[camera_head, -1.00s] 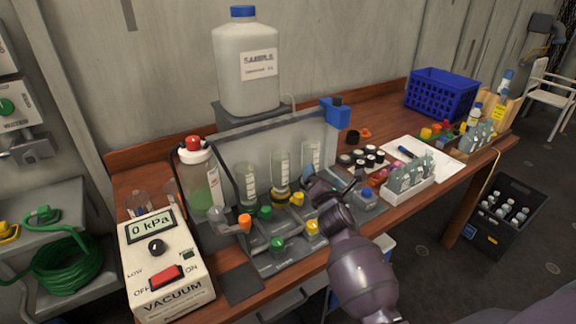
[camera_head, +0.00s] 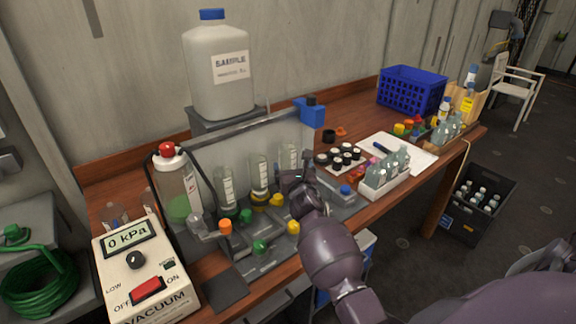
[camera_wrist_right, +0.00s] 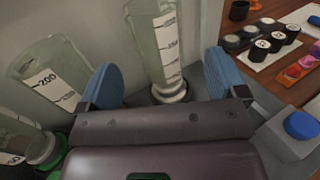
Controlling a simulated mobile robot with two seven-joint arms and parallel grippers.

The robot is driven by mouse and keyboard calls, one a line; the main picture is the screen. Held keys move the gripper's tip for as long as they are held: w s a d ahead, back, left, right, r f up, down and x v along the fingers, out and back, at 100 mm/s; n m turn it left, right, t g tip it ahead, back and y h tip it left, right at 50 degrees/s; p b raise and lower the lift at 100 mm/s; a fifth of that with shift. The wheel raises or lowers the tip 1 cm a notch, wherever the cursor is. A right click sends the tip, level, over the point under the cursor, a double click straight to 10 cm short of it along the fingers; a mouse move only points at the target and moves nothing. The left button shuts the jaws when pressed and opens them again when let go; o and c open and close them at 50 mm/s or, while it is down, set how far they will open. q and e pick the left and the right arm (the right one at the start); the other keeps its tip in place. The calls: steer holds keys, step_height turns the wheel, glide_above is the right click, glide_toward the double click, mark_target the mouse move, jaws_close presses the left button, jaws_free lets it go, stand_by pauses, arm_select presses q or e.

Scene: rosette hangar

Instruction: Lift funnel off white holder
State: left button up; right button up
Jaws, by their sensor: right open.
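Three clear graduated funnels stand in a row on the grey manifold at the back of the bench. The right-hand funnel (camera_head: 289,157) is in front of my right gripper (camera_head: 291,179), which partly covers its lower part. In the right wrist view this funnel (camera_wrist_right: 155,42) rises upright from a pale, whitish holder (camera_wrist_right: 170,92). The blue fingertips of my right gripper (camera_wrist_right: 162,80) are spread apart, one on each side of the funnel's lower end in the picture. I cannot tell whether they touch it. My left gripper is not in view.
The middle funnel (camera_head: 259,172) and left funnel (camera_head: 224,186) stand close on the left. A clear panel (camera_head: 215,160) is behind them. Coloured valve knobs are in front. A blue-lidded box (camera_head: 338,191) and white vial rack (camera_head: 385,184) are on the right.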

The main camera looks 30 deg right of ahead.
mark_target(290, 162)
steer(key=shift+x, duration=2.7)
steer(key=shift+c, duration=0.2)
steer(key=c, duration=1)
